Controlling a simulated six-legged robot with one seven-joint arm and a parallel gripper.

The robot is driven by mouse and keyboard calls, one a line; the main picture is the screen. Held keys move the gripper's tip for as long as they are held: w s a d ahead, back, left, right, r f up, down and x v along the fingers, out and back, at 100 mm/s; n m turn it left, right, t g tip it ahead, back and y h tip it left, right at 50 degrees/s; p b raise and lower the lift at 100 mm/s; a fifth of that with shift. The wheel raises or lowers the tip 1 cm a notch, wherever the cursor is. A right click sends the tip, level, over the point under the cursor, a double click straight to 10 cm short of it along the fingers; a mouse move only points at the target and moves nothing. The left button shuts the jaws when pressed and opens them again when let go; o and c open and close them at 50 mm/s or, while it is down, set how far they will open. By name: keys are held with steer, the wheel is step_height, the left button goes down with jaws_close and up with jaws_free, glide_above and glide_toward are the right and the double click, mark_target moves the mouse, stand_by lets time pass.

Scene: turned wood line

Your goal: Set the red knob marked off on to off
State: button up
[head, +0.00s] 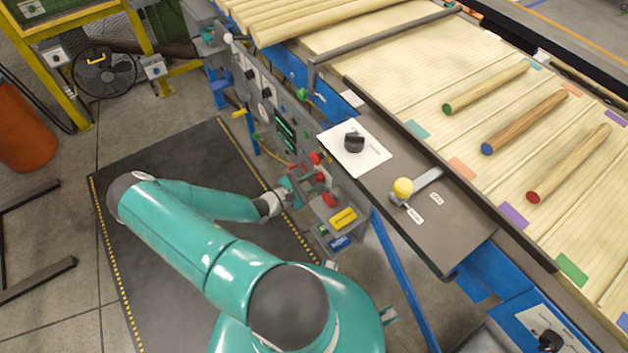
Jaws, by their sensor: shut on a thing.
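A red knob (321,177) sits on the grey control box at the side of the line, low beside the panel. My gripper (307,180) reaches it from the left and is shut on it. The fingers and the knob are small here, and the arm's end hides part of them. The off and on marks are too small to read, so I cannot tell which way the knob points.
Other red parts show above (316,158) and below (329,199) the gripper. A yellow block (343,218) is close on the right. Dark floor mat (150,165) lies clear at left.

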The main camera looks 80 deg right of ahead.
steer(key=n, duration=0.5)
steer(key=shift+w+n, duration=0.1)
steer(key=shift+n, duration=0.2)
steer(key=n, duration=0.5)
steer(key=shift+n, duration=0.3)
steer(key=o, duration=1)
steer(key=v, duration=1.3)
steer(key=shift+w+a, duration=0.25)
steer(key=shift+w, duration=0.05)
